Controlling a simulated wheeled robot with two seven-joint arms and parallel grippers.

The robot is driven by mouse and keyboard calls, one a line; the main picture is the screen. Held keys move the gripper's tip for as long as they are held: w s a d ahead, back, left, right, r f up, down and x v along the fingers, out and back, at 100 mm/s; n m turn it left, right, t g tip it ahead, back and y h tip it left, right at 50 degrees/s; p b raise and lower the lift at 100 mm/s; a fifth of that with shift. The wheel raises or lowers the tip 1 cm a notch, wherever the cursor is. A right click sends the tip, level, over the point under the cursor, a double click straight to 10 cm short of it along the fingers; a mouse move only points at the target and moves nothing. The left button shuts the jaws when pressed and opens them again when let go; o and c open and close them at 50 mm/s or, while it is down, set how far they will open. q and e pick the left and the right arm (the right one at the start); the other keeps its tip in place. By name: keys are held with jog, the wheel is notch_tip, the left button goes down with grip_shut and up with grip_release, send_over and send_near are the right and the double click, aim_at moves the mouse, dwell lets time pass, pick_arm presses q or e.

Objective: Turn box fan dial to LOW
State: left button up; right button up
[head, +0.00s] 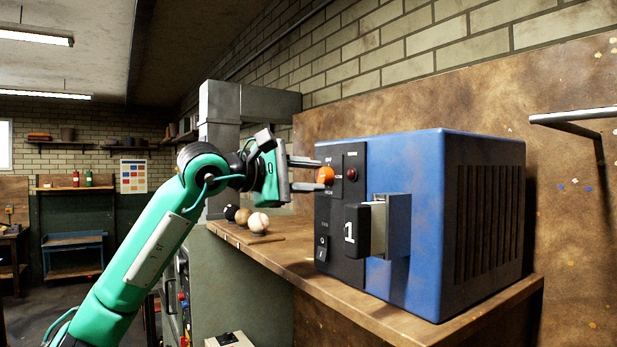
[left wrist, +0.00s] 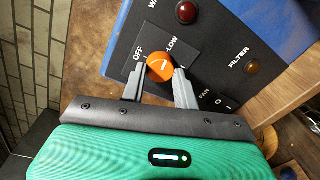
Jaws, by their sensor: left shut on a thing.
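The blue box fan unit (head: 440,190) stands on a wooden shelf and has a dark control panel on its left face. My left gripper (head: 308,174) reaches the panel from the left, with its fingers shut on the orange dial (head: 325,175). In the left wrist view the fingertips of my left gripper (left wrist: 159,80) sit on either side of the orange dial (left wrist: 160,68). The dial has a short white mark; I cannot tell exactly which label it points at. OFF (left wrist: 138,55) and LOW (left wrist: 172,46) are printed around it.
A dark red lamp (head: 351,174) is beside the dial, and a black block marked 1 (head: 352,231) juts from the unit's front. A FILTER lamp (left wrist: 252,66) shows in the wrist view. Several balls (head: 258,222) sit on a board on the wooden shelf (head: 385,312).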

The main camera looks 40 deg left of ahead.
pick_arm(q)
jog(key=shift+m, duration=0.6)
jog(key=o, duration=1)
jog(key=shift+c, duration=0.2)
